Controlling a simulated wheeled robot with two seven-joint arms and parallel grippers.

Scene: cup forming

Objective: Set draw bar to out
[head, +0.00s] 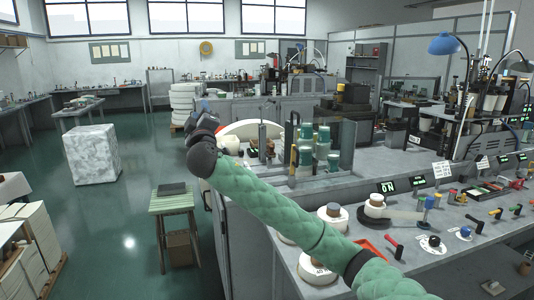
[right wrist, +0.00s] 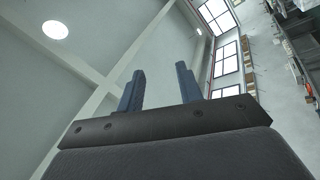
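The draw bar cannot be picked out with certainty. Levers and knobs stand on the grey bench at the right of the head view: a red-handled lever (head: 393,244), a black knob (head: 433,242), a blue knob (head: 465,232) and a yellow-tipped lever (head: 475,222). My right gripper (head: 202,112) is at the far end of my green-sleeved arm, left of the bench and well away from these controls. In the right wrist view its two blue-grey fingers (right wrist: 160,85) stand apart with nothing between them. They point up toward the ceiling and windows. My left gripper is out of view.
Green displays (head: 389,187), one reading "ON", stand behind the levers. White round moulds (head: 317,268) sit at the bench's near side, partly behind my arm. A green stool (head: 174,201) and a marbled block (head: 92,155) stand left. The green floor between them is clear.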

